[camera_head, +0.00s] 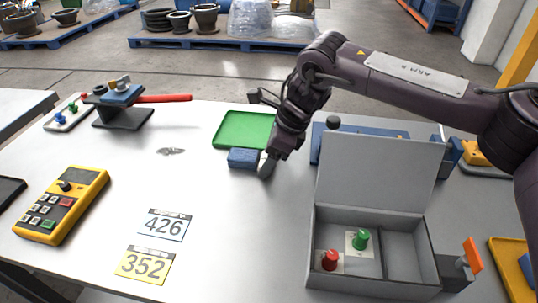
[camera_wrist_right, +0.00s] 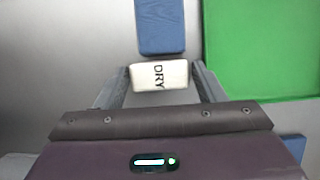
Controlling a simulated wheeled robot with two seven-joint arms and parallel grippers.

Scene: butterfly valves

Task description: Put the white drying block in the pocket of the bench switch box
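The white drying block (camera_wrist_right: 158,76), marked "DRY", lies between the two fingertips of my right gripper in the right wrist view. The fingers stand close along both its sides. Whether they press on it is not clear. My left gripper is not in view.
A blue block (camera_head: 242,158) is right beside the white one, with a green tray (camera_head: 240,130) behind. A yellow meter (camera_head: 62,205) and number cards (camera_head: 164,225) lie at left.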

